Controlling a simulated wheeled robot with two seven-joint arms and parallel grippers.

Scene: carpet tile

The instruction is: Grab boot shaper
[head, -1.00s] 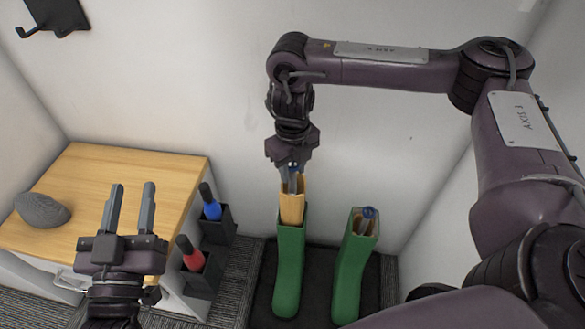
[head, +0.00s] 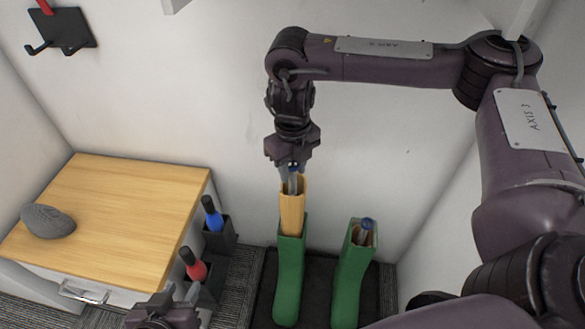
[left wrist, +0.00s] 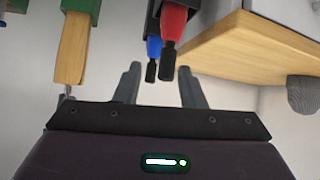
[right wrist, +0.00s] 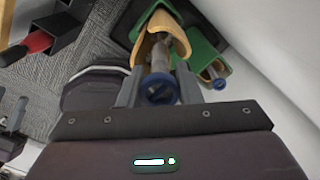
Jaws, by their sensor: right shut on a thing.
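A wooden boot shaper (head: 292,212) stands upright, its lower part hidden inside the left green boot (head: 289,285). Its wooden top sticks well out of the boot. My right gripper (head: 292,168) is above it, shut on its upper end. The right wrist view shows its blue knob (right wrist: 160,89) between the fingers and the wood below. A second boot shaper (head: 363,233) sits deep in the right green boot (head: 350,285), only its top showing. My left gripper (head: 180,294) is low at the bottom of the head view; its fingers are apart and empty in the left wrist view.
A wooden-topped cabinet (head: 120,210) with a grey stone-like object (head: 48,221) stands left. Beside it, dark holders carry a blue bottle (head: 213,216) and a red bottle (head: 194,266). The boots stand on a dark mat (head: 318,300) near the walls. A hook rack (head: 62,30) hangs upper left.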

